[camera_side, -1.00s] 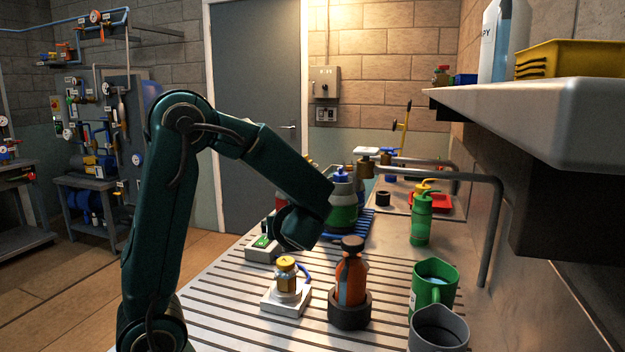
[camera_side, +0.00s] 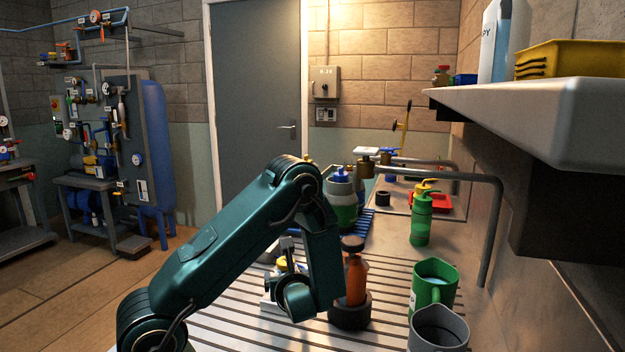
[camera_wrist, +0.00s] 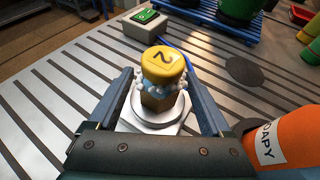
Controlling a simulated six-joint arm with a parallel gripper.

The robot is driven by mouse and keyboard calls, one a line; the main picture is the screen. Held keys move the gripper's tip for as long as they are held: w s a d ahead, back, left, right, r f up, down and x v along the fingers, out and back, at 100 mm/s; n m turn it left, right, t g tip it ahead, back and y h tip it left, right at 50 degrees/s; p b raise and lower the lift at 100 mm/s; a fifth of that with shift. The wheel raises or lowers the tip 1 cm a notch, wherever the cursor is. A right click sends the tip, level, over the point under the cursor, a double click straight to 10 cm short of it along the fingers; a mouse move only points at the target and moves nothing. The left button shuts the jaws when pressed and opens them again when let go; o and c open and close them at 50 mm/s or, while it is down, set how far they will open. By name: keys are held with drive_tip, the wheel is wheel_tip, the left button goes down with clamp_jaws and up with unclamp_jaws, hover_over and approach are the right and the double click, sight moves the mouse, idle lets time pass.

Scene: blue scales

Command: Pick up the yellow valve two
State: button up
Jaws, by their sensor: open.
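The yellow valve (camera_wrist: 163,66) has a round yellow cap marked "2" and a brownish body with whitish-blue foam-like beads around it. It stands upright on a white scale (camera_wrist: 178,122). In the wrist view my gripper (camera_wrist: 163,88) is open, with one finger to each side of the valve and gaps between. In the side view my gripper (camera_side: 288,262) is low over the scale (camera_side: 268,298), and my arm hides most of the valve.
An orange bottle (camera_side: 356,280) in a dark round base (camera_side: 350,312) stands just right of my gripper. A green jug (camera_side: 433,285) and a grey jug (camera_side: 438,328) stand further right. A scale display box (camera_wrist: 145,22) is behind the valve. The slatted bench (camera_wrist: 60,80) is clear at left.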

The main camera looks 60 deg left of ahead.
drive_tip(key=shift+x, duration=1.45)
clamp_jaws()
drive_tip(key=shift+r, duration=0.15)
